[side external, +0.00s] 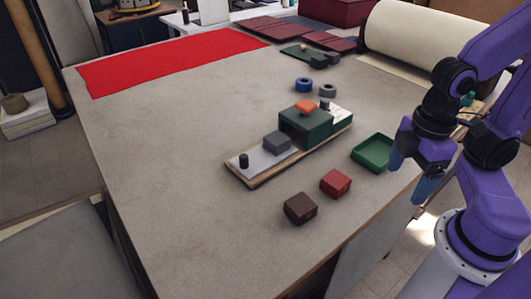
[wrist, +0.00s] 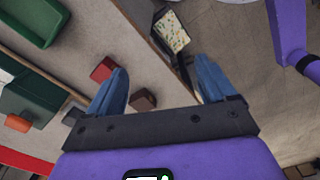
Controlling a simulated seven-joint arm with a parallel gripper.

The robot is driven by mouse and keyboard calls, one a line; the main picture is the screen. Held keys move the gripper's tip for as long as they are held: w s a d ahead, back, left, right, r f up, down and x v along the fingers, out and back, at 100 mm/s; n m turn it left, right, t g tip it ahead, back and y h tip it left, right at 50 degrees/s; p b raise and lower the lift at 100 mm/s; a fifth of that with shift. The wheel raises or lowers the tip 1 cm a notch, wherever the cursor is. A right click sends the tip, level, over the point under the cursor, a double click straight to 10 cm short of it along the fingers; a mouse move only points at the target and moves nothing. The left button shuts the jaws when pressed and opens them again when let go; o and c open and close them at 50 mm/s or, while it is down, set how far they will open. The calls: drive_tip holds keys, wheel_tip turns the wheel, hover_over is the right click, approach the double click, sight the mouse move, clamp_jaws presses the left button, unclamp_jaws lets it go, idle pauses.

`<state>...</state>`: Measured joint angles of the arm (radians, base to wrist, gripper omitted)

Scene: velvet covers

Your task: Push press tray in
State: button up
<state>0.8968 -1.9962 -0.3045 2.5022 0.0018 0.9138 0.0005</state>
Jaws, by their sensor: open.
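The press (side external: 305,123) is a dark green block with an orange knob (side external: 305,106) on top, standing on a wooden board. Its light grey press tray (side external: 257,162) sticks out to the left, with a black upright knob (side external: 244,160) near its outer end. A grey block (side external: 277,141) sits on the tray close to the press opening. In the wrist view the green press (wrist: 28,95) and orange knob (wrist: 18,123) show at the left edge. My gripper (wrist: 160,78) is open and empty, raised near the table's right edge, apart from the press and tray.
A red block (side external: 335,183) and a brown block (side external: 300,208) lie in front of the press. An open green tray (side external: 373,152) stands between press and gripper. Blue (side external: 303,84) and grey (side external: 327,90) rings lie behind. The table's left front is clear; red cloth (side external: 170,62) covers its back.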

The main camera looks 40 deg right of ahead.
drive_tip(key=shift+w+a, duration=0.1)
drive_tip(key=c, duration=0.5)
drive_tip(key=w+a, duration=0.1)
drive_tip(key=w+a+r, duration=0.1)
drive_tip(key=shift+w+a+r, duration=0.1)
drive_tip(key=shift+w+a, duration=0.2)
clamp_jaws()
drive_tip(key=w+a+r+n+h, duration=0.1)
drive_tip(key=w+a+n+h, duration=0.1)
drive_tip(key=w+a, duration=0.95)
drive_tip(key=w+a+r+n+h, duration=0.1)
drive_tip(key=w+a+r, duration=0.1)
drive_tip(key=w+a, duration=0.9)
drive_tip(key=w+f+h, duration=0.2)
drive_tip(key=w+f, duration=0.1)
drive_tip(key=w, duration=0.7)
drive_tip(key=shift+n+g, duration=0.3)
drive_tip(key=shift+g, duration=0.2)
drive_tip(key=x, duration=1)
drive_tip(key=shift+w+a, duration=0.1)
drive_tip(key=shift+a, duration=0.2)
drive_tip(key=shift+d, duration=0.95)
drive_tip(key=shift+s+d+f, duration=0.1)
drive_tip(key=shift+s+d, duration=0.05)
drive_tip(key=shift+d, duration=0.35)
drive_tip(key=shift+s+d, duration=0.15)
drive_tip(key=shift+d, duration=0.35)
